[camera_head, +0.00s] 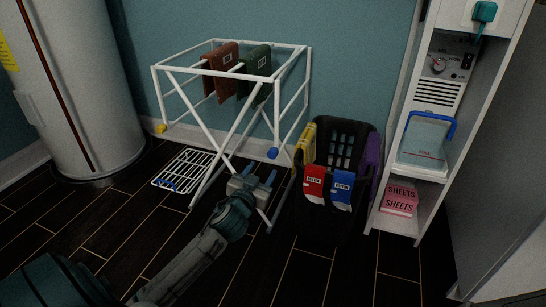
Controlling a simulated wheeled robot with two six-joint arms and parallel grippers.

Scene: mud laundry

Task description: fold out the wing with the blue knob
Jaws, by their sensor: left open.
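A white drying rack (196,117) stands against the teal wall, with a brown cloth (218,72) and a green cloth (255,65) on its top. The blue knob (272,153) is at the lower end of white bars that hang down at the rack's front right; this wing appears folded down. A yellow knob (161,128) is at the lower left end of the rack. My left gripper (260,171) is open, pointing up and away, just below the blue knob in the picture. I see no contact with the knob. My right gripper is out of view.
A black basket (343,138) with red and blue cloths stands close on the right. A white shelf (403,220) is beyond it. A white wire grid (184,170) lies on the floor at left, near a tall tank (85,80). The front floor is clear.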

